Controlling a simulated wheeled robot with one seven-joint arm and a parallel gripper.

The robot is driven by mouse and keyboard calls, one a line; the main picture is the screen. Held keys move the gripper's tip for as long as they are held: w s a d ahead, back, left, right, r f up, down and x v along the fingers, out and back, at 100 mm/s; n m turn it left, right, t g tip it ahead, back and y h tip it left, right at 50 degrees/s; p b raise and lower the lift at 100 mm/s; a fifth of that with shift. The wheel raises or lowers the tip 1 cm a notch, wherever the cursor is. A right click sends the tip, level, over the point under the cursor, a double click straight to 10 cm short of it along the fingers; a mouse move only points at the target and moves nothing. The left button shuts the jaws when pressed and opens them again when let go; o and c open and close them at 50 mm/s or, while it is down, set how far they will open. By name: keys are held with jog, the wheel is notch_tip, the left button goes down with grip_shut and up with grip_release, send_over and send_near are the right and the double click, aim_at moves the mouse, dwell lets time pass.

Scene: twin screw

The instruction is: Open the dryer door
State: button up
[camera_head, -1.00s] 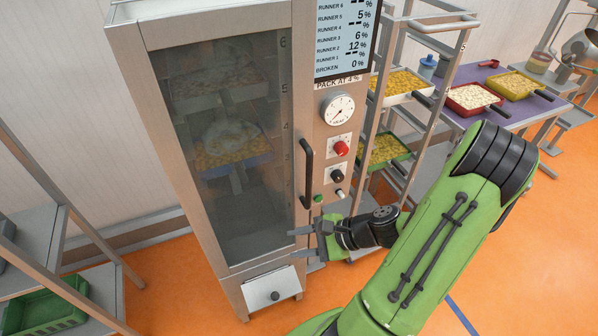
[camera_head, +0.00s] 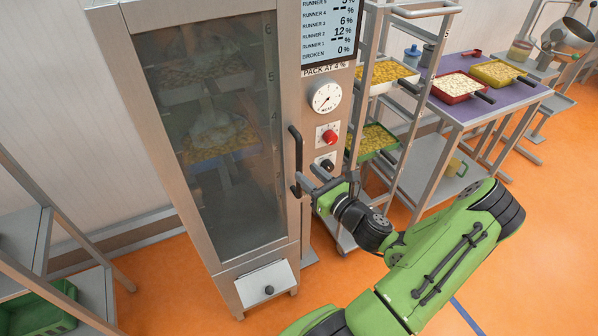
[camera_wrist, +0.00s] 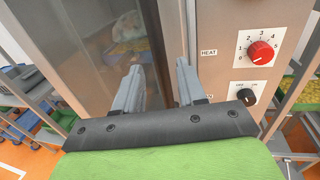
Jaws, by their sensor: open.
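The dryer (camera_head: 270,255) is a tall metal cabinet. Its glass door (camera_head: 215,130) is shut, with trays dimly visible behind it. The black vertical door handle (camera_head: 296,155) is on the door's right side. My gripper (camera_head: 309,174) is open, its fingers pointing at the handle's lower part. In the head view the fingertips overlap or nearly meet the handle's lower end; I cannot tell whether they touch. In the wrist view my gripper (camera_wrist: 160,68) has its two grey fingers apart in front of the door edge; whether the handle lies between them is unclear.
A red heat knob (camera_head: 329,136) and a black knob (camera_head: 327,165) sit on the panel right of the handle. A tray rack (camera_head: 372,100) and a purple-topped table (camera_head: 455,117) stand to the right. A metal shelf (camera_head: 95,290) is at lower left. Orange floor is clear in front.

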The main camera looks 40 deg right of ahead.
aim_at(301, 167)
jog(key=w, duration=0.5)
jog(key=shift+d+r, duration=0.15)
jog(key=shift+d, duration=0.15)
jog(key=shift+c, duration=0.4)
grip_shut()
